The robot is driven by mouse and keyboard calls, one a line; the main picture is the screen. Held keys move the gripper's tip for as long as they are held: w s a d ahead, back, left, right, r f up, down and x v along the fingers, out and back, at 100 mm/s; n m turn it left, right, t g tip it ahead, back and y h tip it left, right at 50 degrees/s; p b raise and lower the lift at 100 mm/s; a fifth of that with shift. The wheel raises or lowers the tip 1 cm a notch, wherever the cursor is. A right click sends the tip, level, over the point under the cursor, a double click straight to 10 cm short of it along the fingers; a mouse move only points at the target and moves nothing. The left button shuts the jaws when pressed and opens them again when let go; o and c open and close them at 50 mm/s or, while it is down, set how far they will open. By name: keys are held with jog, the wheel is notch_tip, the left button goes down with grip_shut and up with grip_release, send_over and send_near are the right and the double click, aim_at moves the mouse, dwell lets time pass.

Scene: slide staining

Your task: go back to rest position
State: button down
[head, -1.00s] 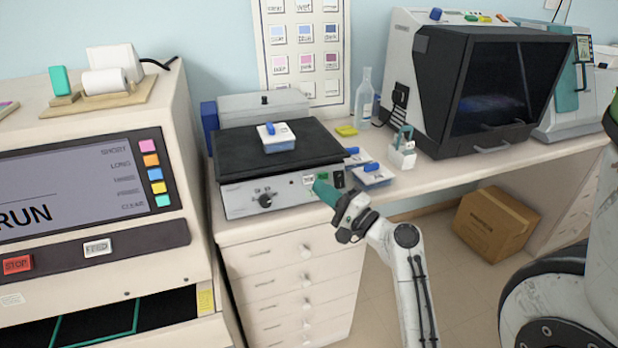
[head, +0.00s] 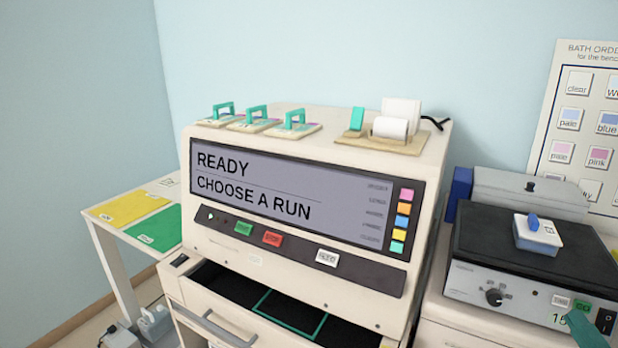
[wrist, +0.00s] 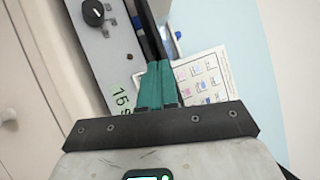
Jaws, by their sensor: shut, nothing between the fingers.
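My gripper (wrist: 155,86) shows in the wrist view with its two teal fingers pressed together and nothing between them. In the head view only a teal fingertip (head: 584,330) shows at the lower right edge, in front of the hot plate unit (head: 480,283). The rest of the arm is outside the head view. In the wrist view the unit's front panel (wrist: 103,45) with its black knob lies to the left of the fingers. I cannot tell whether the fingertips touch the panel. A green lit button and the figure 15 show on it.
A staining machine (head: 300,240) reads "READY CHOOSE A RUN", its drawer (head: 215,330) partly open. A white box with a blue handle (head: 537,234) sits on the hot plate. Yellow (head: 128,207) and green (head: 157,228) mats lie on a side table. A chart (head: 590,135) hangs at right.

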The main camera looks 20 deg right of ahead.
jog(key=w+a+f+n+g+y, duration=0.35)
jog(key=a+f+n+y, duration=0.2)
jog(key=a+f, duration=0.4)
jog(key=w+a+f+n+g+y, duration=0.2)
jog(key=a+f+n+g+y, duration=0.4)
jog(key=a, duration=0.6)
jog(key=s+a+f+n+g+h, duration=0.2)
jog(key=s+a+f+n+g, duration=0.1)
jog(key=s, duration=0.4)
jog(key=s+a+f+n+g+h, duration=0.2)
jog(key=s+a+f+n+g, duration=0.2)
jog(key=s+a+n+g, duration=0.2)
jog(key=s+n, duration=0.2)
jog(key=shift+s+f+h, duration=0.25)
jog(key=shift+s+h, duration=0.05)
jog(key=shift+h, duration=0.05)
